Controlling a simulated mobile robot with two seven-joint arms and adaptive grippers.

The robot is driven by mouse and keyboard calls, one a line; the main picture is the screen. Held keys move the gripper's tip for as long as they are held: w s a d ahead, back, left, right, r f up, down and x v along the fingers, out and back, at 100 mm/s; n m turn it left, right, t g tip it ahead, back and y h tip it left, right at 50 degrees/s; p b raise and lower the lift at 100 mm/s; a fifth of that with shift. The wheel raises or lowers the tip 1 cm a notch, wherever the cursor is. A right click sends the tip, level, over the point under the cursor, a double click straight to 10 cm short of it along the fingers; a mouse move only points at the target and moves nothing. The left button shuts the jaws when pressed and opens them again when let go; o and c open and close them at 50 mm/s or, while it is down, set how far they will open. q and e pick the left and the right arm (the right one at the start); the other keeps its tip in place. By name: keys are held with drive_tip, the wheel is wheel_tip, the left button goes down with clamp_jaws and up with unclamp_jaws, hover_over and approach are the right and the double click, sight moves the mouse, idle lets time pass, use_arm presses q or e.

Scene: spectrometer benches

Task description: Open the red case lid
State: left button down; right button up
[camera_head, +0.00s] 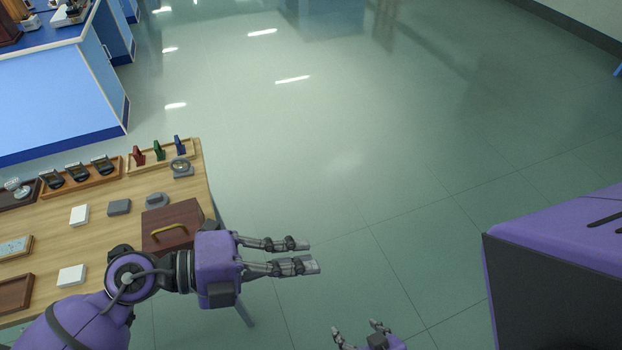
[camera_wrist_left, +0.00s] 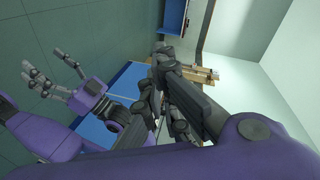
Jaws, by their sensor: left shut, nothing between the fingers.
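The red case (camera_head: 181,214) is a dark red-brown box with a brass-coloured handle (camera_head: 170,229). It sits at the right part of the wooden table in the head view, and its lid looks closed. My left gripper (camera_head: 313,255) is shut and empty, pointing right, past the table's right edge and over the floor. It is apart from the case, and its wrist and palm cover the near part of the case. My right gripper (camera_head: 354,327) is open and empty at the bottom of the head view, over the floor. I cannot make out the case in the left wrist view.
The wooden table (camera_head: 112,187) holds wooden racks (camera_head: 97,182), white blocks (camera_head: 79,214), grey blocks (camera_head: 119,207) and a dark tray (camera_head: 15,292). Red, green and blue pieces (camera_head: 158,151) stand at the back. A blue bench (camera_head: 60,95) is behind. The floor to the right is clear.

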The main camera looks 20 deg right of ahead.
use_arm(q)
drive_tip(key=a+f+m+y, duration=0.2)
drive_tip(key=a+f+y, duration=0.1)
drive_tip(key=f+y, duration=0.1)
drive_tip(key=t+y, duration=0.6)
drive_tip(key=y, duration=0.5)
approach(176, 249)
drive_tip(key=shift+m, duration=0.3)
drive_tip(key=x, duration=0.5)
drive_tip(key=shift+f, duration=0.1)
use_arm(e)
drive_tip(key=shift+s+d+f, duration=0.3)
drive_tip(key=shift+s+d, duration=0.05)
drive_tip(key=shift+d, duration=0.1)
